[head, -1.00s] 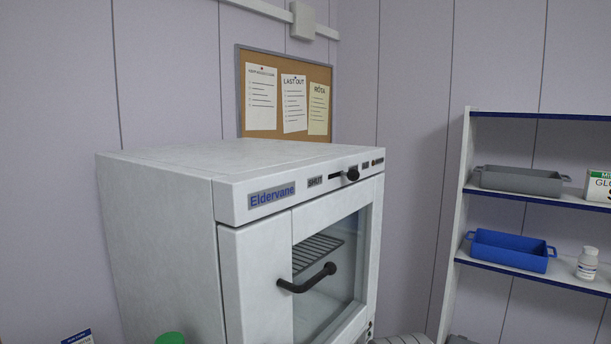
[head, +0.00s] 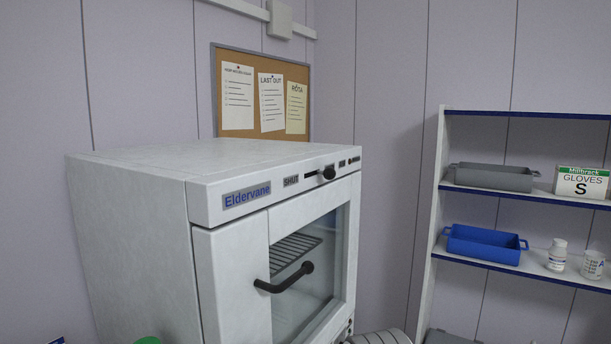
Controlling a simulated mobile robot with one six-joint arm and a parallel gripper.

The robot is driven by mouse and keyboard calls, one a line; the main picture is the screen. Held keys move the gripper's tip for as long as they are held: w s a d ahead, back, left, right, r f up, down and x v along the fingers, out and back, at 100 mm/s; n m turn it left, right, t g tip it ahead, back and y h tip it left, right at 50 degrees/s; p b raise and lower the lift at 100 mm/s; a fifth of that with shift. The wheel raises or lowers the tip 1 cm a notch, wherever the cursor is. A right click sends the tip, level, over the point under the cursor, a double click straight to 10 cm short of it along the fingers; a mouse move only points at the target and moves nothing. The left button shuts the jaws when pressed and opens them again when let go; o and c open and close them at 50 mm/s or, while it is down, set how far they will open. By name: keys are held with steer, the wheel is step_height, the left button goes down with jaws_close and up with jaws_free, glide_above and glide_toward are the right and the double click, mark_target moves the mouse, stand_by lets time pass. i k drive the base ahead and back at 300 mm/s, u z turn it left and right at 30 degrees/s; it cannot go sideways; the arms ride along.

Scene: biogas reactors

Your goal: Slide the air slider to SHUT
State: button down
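The air slider (head: 327,173) is a round black knob on the top front panel of the white Eldervane oven (head: 140,210) in the head view. It sits at the right end of a short dark slot. The SHUT label (head: 291,181) is to the left of the slot, and a small label (head: 341,163), too small to read, is to the right of the knob. The oven's glass door with its black handle (head: 284,278) is closed. My gripper is not in view, so its distance from the slider cannot be told.
Shelves (head: 525,188) on the right hold a grey tray (head: 495,178), a blue tray (head: 484,245), a gloves box (head: 582,182) and white containers. A corkboard (head: 237,92) hangs on the wall behind the oven. A green round thing (head: 147,341) shows at the bottom edge.

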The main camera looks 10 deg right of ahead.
mark_target(330, 173)
steer(key=u, duration=1.95)
steer(key=k, duration=1.3)
steer(key=z, duration=2)
steer(key=i, duration=1)
steer(key=z, duration=0.1)
